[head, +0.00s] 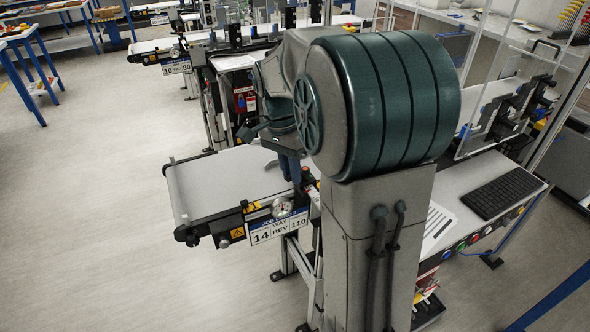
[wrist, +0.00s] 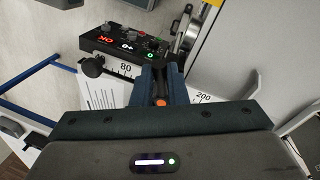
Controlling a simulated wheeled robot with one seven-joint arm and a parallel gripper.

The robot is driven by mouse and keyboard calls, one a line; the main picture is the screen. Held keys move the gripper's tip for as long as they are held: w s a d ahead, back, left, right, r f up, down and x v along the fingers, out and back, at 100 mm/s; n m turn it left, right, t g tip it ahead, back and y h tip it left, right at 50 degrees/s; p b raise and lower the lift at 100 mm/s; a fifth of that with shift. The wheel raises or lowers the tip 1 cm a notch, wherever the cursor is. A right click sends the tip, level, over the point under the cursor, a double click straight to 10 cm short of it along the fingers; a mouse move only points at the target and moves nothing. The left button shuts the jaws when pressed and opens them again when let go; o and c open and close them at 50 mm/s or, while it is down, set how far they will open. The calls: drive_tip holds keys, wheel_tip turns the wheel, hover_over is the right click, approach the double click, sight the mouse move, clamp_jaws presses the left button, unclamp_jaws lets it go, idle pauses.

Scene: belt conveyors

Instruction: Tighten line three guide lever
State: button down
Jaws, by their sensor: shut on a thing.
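My gripper (wrist: 160,72) is shut on the guide lever, a dark narrow part with an orange spot (wrist: 160,102), seen between the two fingers in the wrist view. The fingers hide most of the lever, so its angle cannot be told. In the head view my gripper (head: 291,168) is low at the right side of the near conveyor belt (head: 222,185), partly hidden by my arm. A scale strip marked 80 and 200 (wrist: 204,97) runs behind the fingers in the wrist view.
A control box (wrist: 125,45) with lit red and green readouts and a black knob (wrist: 92,66) are close to the fingers. A round gauge (head: 283,208) and a 14/110 sign (head: 279,228) hang on the conveyor's front. A keyboard (head: 502,192) lies right.

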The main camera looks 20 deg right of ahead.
drive_tip(key=shift+w+r+m+y+p, duration=0.15)
drive_tip(key=shift+w+m+p, duration=0.2)
drive_tip(key=shift+m, duration=0.6)
drive_tip(key=shift+w+f+m+y+p, duration=0.15)
drive_tip(key=shift+w+m, duration=0.3)
drive_tip(key=shift+m, duration=0.5)
drive_tip(key=shift+r, duration=0.1)
drive_tip(key=c, duration=1.4)
unclamp_jaws()
drive_tip(key=shift+c, duration=0.2)
wheel_tip(320, 180, up, 14)
drive_tip(key=w, duration=0.2)
drive_tip(key=shift+w+a+f, duration=0.15)
drive_tip(key=shift+w+f, duration=0.1)
drive_tip(key=s+a+f+n+t, duration=0.2)
drive_tip(key=s+a+f+n, duration=0.1)
drive_tip(key=s+f+n, duration=0.3)
drive_tip(key=s+a+f+n+t, duration=0.3)
drive_tip(key=s+f+n, duration=0.4)
drive_tip(key=s+n, duration=0.4)
drive_tip(key=s, duration=0.2)
drive_tip(key=shift+s+a, duration=0.2)
drive_tip(key=shift+s, duration=0.2)
